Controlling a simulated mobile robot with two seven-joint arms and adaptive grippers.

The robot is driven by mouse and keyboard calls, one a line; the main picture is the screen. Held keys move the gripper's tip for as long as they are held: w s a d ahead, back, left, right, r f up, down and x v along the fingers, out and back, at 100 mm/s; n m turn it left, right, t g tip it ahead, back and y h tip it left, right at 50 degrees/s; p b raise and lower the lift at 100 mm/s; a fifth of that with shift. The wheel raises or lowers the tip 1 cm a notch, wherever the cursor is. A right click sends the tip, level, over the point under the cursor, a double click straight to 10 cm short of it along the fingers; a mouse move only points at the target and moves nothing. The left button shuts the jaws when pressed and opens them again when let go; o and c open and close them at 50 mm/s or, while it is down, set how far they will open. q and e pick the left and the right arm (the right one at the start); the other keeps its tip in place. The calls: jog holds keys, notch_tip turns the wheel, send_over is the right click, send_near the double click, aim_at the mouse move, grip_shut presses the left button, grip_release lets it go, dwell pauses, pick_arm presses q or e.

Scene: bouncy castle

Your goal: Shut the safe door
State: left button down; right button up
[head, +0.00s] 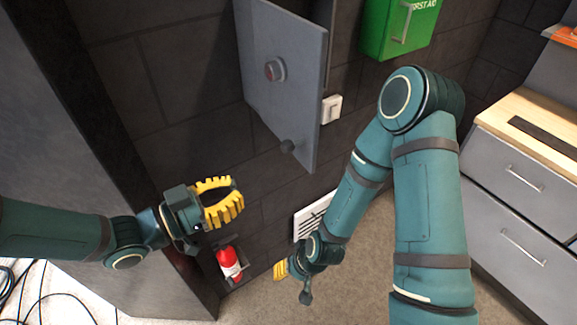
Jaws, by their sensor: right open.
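The safe door (298,75) is a grey panel at the upper middle, standing out at an angle from the dark wall. The safe's inside is not visible. My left gripper (232,192), with yellow fingers, is below and left of the door, apart from it; I cannot tell whether its fingers meet. My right gripper (279,270) is open, low in the middle below the door, partly hidden by its own wrist.
A green first aid box (385,30) and a white switch (332,108) are right of the door. A white vent (308,220) sits low on the wall. Grey drawers (510,175) stand at the right.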

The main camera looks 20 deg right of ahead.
aim_at(305, 161)
pick_arm(q)
jog(key=b+x, duration=0.1)
jog(key=x, duration=1.3)
jog(key=shift+d, duration=0.1)
